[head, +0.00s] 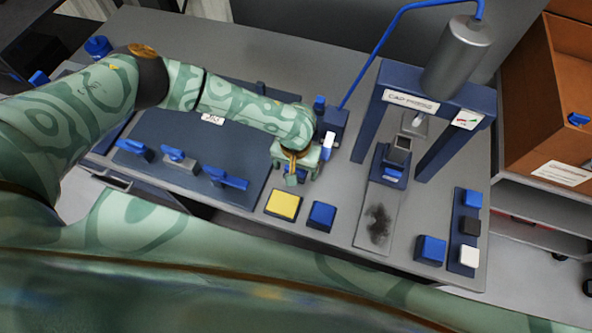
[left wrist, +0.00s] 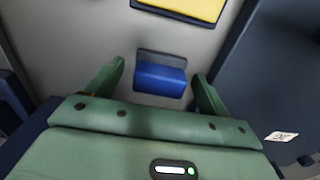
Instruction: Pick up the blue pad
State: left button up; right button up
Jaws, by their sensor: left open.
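A blue block with a grey face (left wrist: 160,78), which looks like the blue pad, rests on the grey bench in the left wrist view. It lies between the fingertips of my left gripper (left wrist: 159,70), with a gap on each side. My left gripper is open and empty. In the head view my left gripper (head: 295,176) points down just behind a yellow pad (head: 283,204); the block there is mostly hidden by the gripper. Another square blue piece (head: 321,215) lies to the right of the yellow pad. My right gripper is not in view.
A dark blue fixture (head: 332,122) stands close behind the gripper. A press (head: 372,115) stands to the right. A navy board with blue clamps (head: 150,165) lies left. A blue block (head: 430,250) and a strip of small blocks (head: 468,226) sit near the right edge.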

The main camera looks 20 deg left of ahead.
pick_arm(q)
jog(key=shift+r, duration=0.1)
jog(key=c, duration=1.1)
notch_tip(320, 180, up, 4)
jog(key=shift+s+p, duration=0.1)
jog(key=shift+p, duration=0.95)
jog(key=s+r+p, duration=0.2)
jog(key=s+r, duration=0.1)
jog(key=s, duration=0.1)
jog(key=s+a+r+p, duration=0.1)
jog(key=s+r+p, duration=0.1)
jog(key=s, duration=0.3)
jog(key=s+r+p, duration=0.2)
jog(key=s+r, duration=0.2)
jog(key=shift+s+a, duration=0.35)
jog(key=shift+a, duration=0.05)
jog(key=shift+o, duration=0.7)
